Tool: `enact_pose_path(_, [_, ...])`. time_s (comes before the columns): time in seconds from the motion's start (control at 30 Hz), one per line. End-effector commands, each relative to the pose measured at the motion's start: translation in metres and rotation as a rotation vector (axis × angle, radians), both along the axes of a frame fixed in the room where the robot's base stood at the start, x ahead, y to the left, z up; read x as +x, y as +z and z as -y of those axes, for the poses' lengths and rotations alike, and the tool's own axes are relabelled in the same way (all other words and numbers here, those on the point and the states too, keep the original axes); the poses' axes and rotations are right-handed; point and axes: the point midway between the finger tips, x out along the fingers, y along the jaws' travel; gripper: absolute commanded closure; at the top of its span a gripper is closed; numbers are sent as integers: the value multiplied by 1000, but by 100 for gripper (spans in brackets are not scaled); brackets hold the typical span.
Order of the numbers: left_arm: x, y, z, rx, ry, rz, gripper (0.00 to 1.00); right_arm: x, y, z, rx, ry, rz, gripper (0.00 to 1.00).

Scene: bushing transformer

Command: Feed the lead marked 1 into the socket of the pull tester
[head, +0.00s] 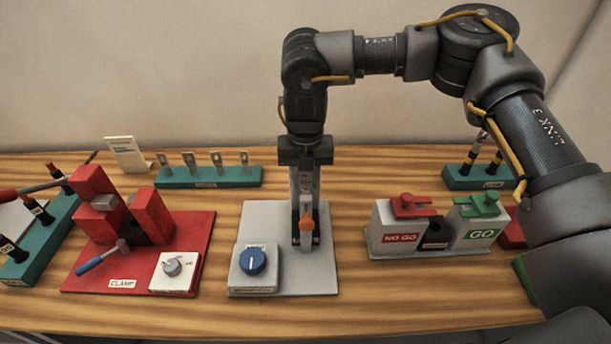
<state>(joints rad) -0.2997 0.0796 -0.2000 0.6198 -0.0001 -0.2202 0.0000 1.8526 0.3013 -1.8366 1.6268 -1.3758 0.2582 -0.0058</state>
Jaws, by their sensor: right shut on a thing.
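A grey plate (322,268) in the middle carries a small box with a blue knob (252,261) and an upright grey part with an orange piece (306,224); I take this to be the pull tester. Its socket cannot be made out. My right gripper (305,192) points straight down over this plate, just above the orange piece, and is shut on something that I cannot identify. Dark leads with small labels (38,211) stand in the green rack at the left; their numbers are unreadable, so lead 1 cannot be picked out. My left gripper is out of view.
A red clamp fixture (155,214) stands left of the grey plate. NO GO (401,238) and GO (477,229) blocks stand at the right. My right arm covers the right side.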

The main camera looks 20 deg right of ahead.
Motion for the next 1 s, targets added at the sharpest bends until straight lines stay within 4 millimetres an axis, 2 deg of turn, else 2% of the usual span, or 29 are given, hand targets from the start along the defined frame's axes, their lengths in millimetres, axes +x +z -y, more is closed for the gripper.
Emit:
enact_pose_path(0.27, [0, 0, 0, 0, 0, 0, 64, 0, 0, 0, 1, 0, 1, 100])
enact_pose_path(0.3, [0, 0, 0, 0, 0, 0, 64, 0, 0, 0, 1, 0, 1, 71])
enact_pose_path(0.5, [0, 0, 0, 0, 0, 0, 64, 0, 0, 0, 1, 0, 0, 47])
enact_pose_path(0.8, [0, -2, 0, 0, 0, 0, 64, 0, 1, 0, 0, 0, 0, 47])
enact_pose_path(0.87, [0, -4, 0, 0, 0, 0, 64, 1, 6, 0, 0, 0, 2, 47])
enact_pose_path(1.0, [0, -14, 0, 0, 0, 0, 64, 1, 26, -1, 3, -1, 6, 47])
